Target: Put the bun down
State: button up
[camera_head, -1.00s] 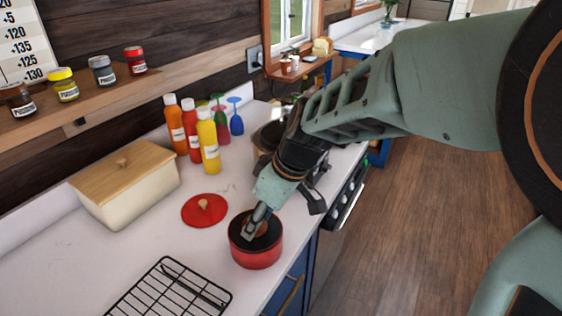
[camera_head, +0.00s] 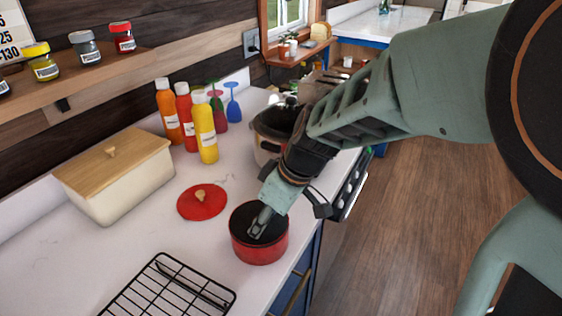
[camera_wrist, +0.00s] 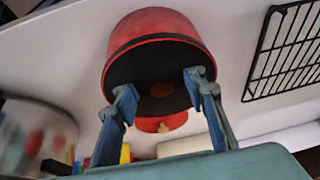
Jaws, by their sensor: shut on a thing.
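The red pot (camera_head: 259,249) stands open on the white counter, and its dark inside faces up. My gripper (camera_head: 262,224) reaches down into the pot's mouth. In the wrist view my gripper (camera_wrist: 160,86) has its two fingers apart at the pot's dark opening, shut on the bun. The bun (camera_wrist: 162,90) shows there only as a dim brown patch between the fingertips. In the head view the bun is hidden by the fingers and shadow. I cannot tell whether it touches the pot's floor.
A red lid (camera_head: 203,203) lies behind-left of the pot. A black wire rack (camera_head: 165,290) lies in front-left. A cream bread box (camera_head: 118,180), sauce bottles (camera_head: 205,135) and a cooker (camera_head: 272,135) stand behind.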

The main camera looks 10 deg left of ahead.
jog(key=shift+f+b, duration=0.3)
jog(key=shift+b, duration=0.25)
jog(key=o, duration=1.1)
